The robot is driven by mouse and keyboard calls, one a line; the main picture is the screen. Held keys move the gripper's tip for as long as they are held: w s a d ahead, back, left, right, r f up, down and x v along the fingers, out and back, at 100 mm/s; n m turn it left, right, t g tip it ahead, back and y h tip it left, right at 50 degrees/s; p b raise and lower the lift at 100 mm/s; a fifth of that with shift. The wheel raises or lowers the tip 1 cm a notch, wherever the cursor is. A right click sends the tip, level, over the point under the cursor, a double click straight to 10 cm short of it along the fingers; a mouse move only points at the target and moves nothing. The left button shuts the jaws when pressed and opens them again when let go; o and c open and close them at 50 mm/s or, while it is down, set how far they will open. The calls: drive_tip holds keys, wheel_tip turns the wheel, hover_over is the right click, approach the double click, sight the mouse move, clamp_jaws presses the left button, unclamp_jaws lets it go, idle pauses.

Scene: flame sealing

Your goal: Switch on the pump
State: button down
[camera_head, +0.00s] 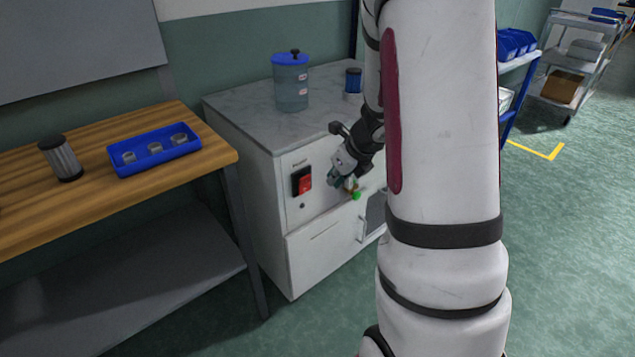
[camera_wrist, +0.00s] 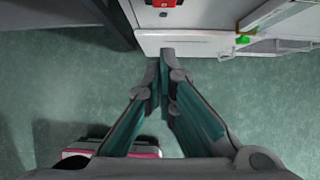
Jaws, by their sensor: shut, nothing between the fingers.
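A white cabinet (camera_head: 308,258) has a red switch (camera_head: 303,181) in a dark frame on its front panel, with a small round dark spot below it. The red switch also shows at the top edge of the wrist view (camera_wrist: 163,3). I cannot tell its on or off position. My gripper (camera_head: 335,181) is shut and empty, in front of the panel and to the right of the switch. In the wrist view my gripper's fingertips (camera_wrist: 167,52) meet, with the switch beyond them. I cannot tell whether they touch the cabinet.
A small green part (camera_head: 356,195) is on the cabinet front, right of my gripper. A blue-lidded clear container (camera_head: 291,85) stands on the cabinet top. A wooden table (camera_head: 205,166) at left bears a blue tray (camera_head: 121,173) and a dark-topped cylinder (camera_head: 62,160). Open floor lies at right.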

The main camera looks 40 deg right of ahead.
sight(305, 184)
drive_tip(key=w+f+b, duration=0.3)
drive_tip(key=w+f, duration=0.4)
drive_tip(key=w, duration=0.1)
drive_tip(key=shift+w+a+f, duration=0.15)
drive_tip(key=shift+w, duration=0.15)
